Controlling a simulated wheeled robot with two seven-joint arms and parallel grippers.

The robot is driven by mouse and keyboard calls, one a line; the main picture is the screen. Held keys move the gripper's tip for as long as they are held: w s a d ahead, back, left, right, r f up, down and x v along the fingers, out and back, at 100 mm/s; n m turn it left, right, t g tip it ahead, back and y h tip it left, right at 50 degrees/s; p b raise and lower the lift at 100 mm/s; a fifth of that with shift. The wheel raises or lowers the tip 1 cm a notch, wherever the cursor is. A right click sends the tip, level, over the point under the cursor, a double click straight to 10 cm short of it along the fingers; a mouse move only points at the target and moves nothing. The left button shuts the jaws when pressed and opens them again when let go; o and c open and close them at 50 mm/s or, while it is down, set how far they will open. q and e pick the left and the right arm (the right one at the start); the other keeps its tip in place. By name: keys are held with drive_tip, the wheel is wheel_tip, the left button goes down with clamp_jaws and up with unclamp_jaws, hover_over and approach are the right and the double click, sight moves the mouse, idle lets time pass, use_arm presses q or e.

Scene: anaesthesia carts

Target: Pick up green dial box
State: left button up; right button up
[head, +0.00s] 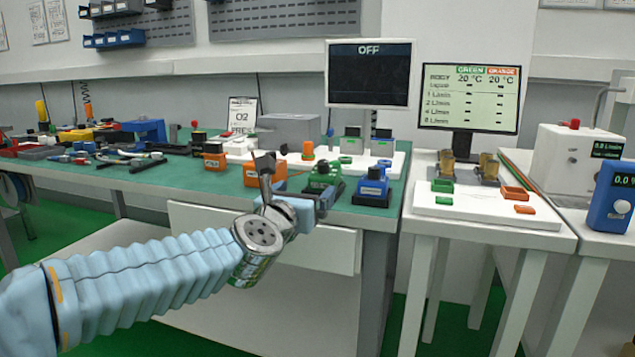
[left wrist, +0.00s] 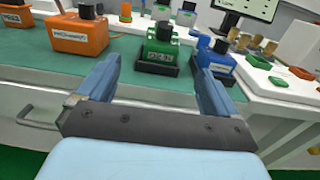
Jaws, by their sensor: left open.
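The green dial box (head: 322,178) has a dark knob on top and stands near the front edge of the green bench top. In the left wrist view the green dial box (left wrist: 160,52) sits in a dark base, with a label on its front. My left gripper (head: 296,183) is in front of the bench edge, close to the box. In the left wrist view my left gripper (left wrist: 155,80) is open and empty, its two blue fingers apart. The green box lies beyond the fingertips, roughly between them, untouched. My right gripper is not in view.
A blue dial box (head: 373,186) stands just right of the green one. Orange boxes, one labelled (left wrist: 78,34), stand to the left. A grey drawer (left wrist: 40,115) is below the bench edge. A white table (head: 490,205) stands to the right.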

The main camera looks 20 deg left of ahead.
sight(322, 174)
use_arm(q)
drive_tip(key=w+p, duration=0.2)
drive_tip(key=w, duration=0.5)
drive_tip(key=shift+w, duration=0.25)
drive_tip(key=w, duration=0.1)
drive_tip(key=w+p, duration=0.1)
drive_tip(key=w, duration=0.1)
drive_tip(key=w+p, duration=0.1)
drive_tip(key=w, duration=0.1)
drive_tip(key=shift+d+r, duration=0.2)
drive_tip(key=shift+d, duration=0.1)
drive_tip(key=shift+w+f, duration=0.1)
drive_tip(key=shift+w, duration=0.15)
drive_tip(key=c, duration=1.4)
drive_tip(key=shift+c, duration=1.1)
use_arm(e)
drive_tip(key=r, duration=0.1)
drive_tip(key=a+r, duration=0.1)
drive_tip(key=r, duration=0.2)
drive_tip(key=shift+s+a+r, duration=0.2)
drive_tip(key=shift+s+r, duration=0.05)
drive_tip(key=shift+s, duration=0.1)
use_arm(q)
drive_tip(key=shift+r, duration=0.2)
